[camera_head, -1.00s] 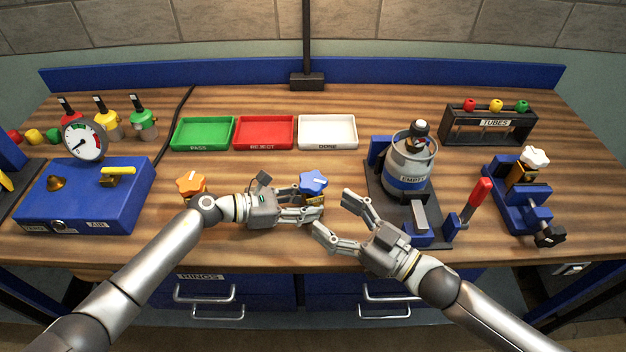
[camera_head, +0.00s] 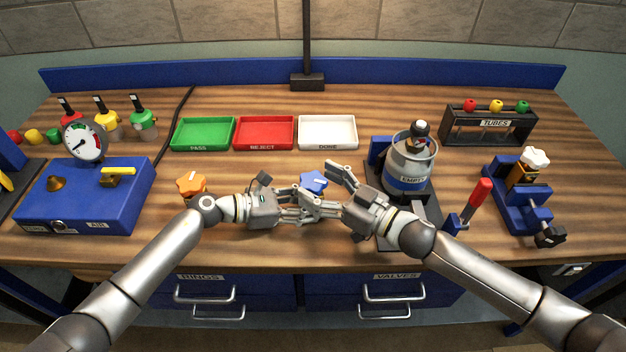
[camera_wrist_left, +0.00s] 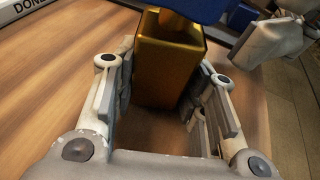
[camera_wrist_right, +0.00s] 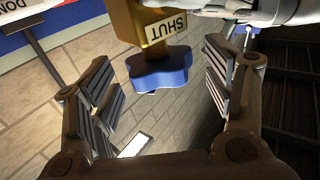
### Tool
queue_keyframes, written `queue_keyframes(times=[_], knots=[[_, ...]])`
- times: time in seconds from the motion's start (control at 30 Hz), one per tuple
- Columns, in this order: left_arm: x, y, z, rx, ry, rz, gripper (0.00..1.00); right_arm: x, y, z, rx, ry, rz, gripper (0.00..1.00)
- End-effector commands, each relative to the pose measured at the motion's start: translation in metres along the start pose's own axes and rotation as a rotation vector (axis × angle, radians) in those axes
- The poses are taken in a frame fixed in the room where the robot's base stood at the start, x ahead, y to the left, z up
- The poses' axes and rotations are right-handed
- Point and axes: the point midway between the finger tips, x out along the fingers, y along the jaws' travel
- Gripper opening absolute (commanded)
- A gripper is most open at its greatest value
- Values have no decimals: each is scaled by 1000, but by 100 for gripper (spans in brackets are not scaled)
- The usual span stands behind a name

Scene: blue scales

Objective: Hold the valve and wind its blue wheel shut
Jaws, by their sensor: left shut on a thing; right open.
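The valve has a brass body and a blue wheel (camera_head: 314,183) on top, at the middle front of the bench. My left gripper (camera_head: 300,208) is shut on the brass valve body (camera_wrist_left: 168,60), with a finger on each side of it in the left wrist view. My right gripper (camera_head: 335,189) is open, its fingers on either side of the blue wheel. In the right wrist view the wheel (camera_wrist_right: 160,70) lies between the spread fingers, apart from both, with a SHUT label (camera_wrist_right: 166,27) on the brass body. The fingers partly hide the valve in the head view.
An orange-wheeled valve (camera_head: 191,184) stands left of my left gripper. A canister on a dark stand (camera_head: 408,170) is close to my right gripper, with a red-handled lever (camera_head: 476,199) beside it. Green, red and white trays (camera_head: 327,132) lie behind.

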Motion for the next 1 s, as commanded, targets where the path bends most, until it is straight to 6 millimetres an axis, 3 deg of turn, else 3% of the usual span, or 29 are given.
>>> queue_keyframes(times=[0.2,0.5,0.87,1.0], knots=[[0,0,0,-1,0,1,26,19,0,0,-1,0,0,74],[0,0,0,-1,1,1,26,20,0,0,-1,0,0,74],[0,0,0,0,0,1,26,20,0,0,0,0,0,28],[0,0,0,0,0,1,26,20,0,0,0,0,5,27]])
